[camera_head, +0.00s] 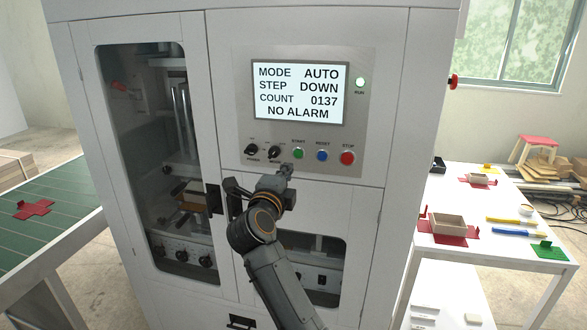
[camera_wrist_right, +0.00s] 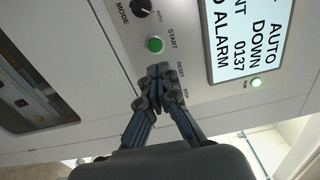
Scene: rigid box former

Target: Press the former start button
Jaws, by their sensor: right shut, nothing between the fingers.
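The green START button (camera_head: 299,153) sits on the machine's grey control panel, between the black mode knob (camera_head: 274,152) and the blue RESET button (camera_head: 322,155). It also shows uncovered in the right wrist view (camera_wrist_right: 155,45). My right gripper (camera_head: 287,168) is shut and empty. Its tips are just below and left of the START button in the head view. In the right wrist view the closed fingertips (camera_wrist_right: 160,70) appear just below the green button, apart from it in the picture. They hide the RESET and STOP buttons there. My left gripper is not in view.
The red STOP button (camera_head: 348,158) is right of RESET. The screen (camera_head: 300,91) reads AUTO, DOWN, 0137, NO ALARM. The RUN lamp (camera_head: 360,82) glows pale green. A white table (camera_head: 470,252) with box parts stands right; a green-topped table (camera_head: 70,208) stands left.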

